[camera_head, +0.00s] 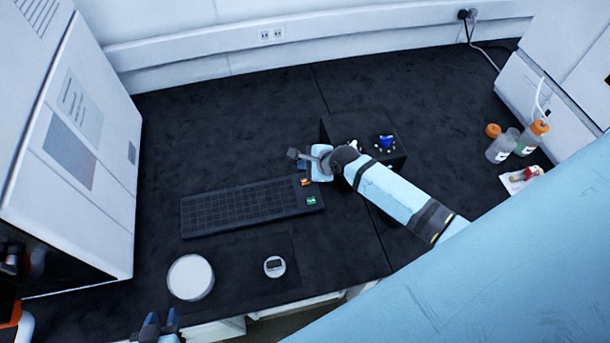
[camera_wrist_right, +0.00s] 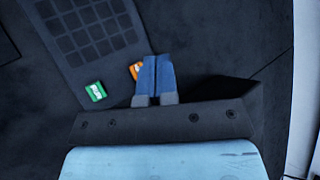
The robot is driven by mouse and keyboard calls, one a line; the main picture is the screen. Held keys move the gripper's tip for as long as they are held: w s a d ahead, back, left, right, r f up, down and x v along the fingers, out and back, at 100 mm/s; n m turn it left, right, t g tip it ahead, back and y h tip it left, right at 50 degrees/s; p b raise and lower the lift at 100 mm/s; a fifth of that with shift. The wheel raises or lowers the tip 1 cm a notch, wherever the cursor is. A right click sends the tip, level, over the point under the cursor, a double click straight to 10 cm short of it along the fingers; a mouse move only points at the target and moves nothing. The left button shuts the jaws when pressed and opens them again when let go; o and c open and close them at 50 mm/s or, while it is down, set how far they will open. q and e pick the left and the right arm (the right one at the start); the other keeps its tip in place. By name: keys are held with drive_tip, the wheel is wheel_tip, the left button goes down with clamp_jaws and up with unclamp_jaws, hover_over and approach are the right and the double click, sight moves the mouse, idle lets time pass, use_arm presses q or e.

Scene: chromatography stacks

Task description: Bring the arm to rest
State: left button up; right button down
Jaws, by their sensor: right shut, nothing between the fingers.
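My right arm reaches in from the right in the head view. Its gripper (camera_head: 301,157) is over the dark bench, just beyond the right end of a black keyboard-like rack. In the right wrist view the blue fingers of the right gripper (camera_wrist_right: 157,62) are together with nothing between them. They partly cover an orange tag on the rack.
The black rack (camera_head: 245,206) carries an orange tag (camera_head: 305,182) and a green tag (camera_head: 311,201). A black block (camera_head: 400,152) is partly behind my right arm. A white round container (camera_head: 190,277) and a small round item (camera_head: 274,267) stand in front. Bottles (camera_head: 503,146) stand right.

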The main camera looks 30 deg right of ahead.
idle(0.3)
drive_tip(key=s+a+r+n+t, duration=0.1)
drive_tip(key=s+a+n, duration=0.2)
drive_tip(key=s+n, duration=0.8)
drive_tip(key=s+a+r+n+t+h, duration=0.1)
drive_tip(key=s+a+n, duration=0.2)
drive_tip(key=s+n, duration=0.8)
drive_tip(key=n, duration=0.2)
drive_tip(key=shift+s+a+n+t, duration=0.3)
drive_tip(key=shift+s+t, duration=0.05)
drive_tip(key=shift+t, duration=0.05)
